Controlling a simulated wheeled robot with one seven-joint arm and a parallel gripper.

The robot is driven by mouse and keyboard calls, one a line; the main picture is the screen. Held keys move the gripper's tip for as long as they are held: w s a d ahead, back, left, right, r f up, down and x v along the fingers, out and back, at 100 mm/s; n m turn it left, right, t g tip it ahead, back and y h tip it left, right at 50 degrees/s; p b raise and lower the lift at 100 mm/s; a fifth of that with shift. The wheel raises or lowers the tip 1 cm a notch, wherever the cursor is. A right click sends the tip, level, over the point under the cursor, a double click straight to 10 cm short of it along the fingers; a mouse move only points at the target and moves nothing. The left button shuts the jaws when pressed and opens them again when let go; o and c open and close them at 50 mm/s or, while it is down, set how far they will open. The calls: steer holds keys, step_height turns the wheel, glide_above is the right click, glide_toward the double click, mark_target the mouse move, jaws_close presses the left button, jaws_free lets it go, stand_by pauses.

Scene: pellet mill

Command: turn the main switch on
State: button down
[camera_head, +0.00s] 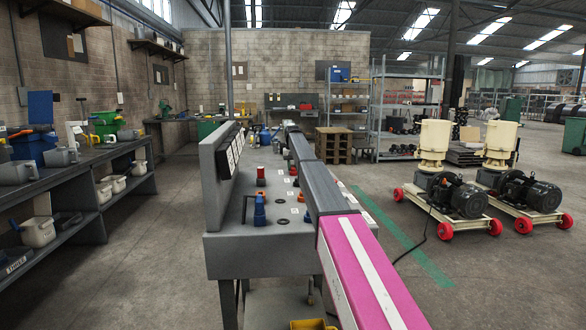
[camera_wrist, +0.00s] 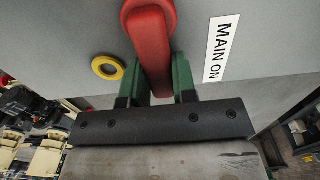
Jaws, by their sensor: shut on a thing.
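The main switch has a red handle (camera_wrist: 150,35) that shows in the wrist view on a grey panel, beside a white label (camera_wrist: 222,50) reading "MAIN ON". The handle points down in the picture, leaning slightly to the right at its lower end. My gripper (camera_wrist: 161,80) has its green fingers on both sides of the handle's lower part and is shut on it. In the head view my arm reaches forward along the grey console (camera_head: 225,240), and I cannot make out the switch handle there.
A yellow ring (camera_wrist: 108,67) sits on the panel left of the handle. The console top carries a blue lever (camera_head: 260,212) and red knobs (camera_head: 261,176). A shelf bench (camera_head: 90,160) stands left, and pellet mills on red-wheeled carts (camera_head: 450,195) stand right.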

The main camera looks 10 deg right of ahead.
mark_target(292, 165)
steer(key=shift+a, duration=0.1)
steer(key=c, duration=0.9)
jaws_free()
steer(key=shift+r, duration=0.1)
step_height(292, 165, up, 11)
steer(key=shift+f, duration=0.15)
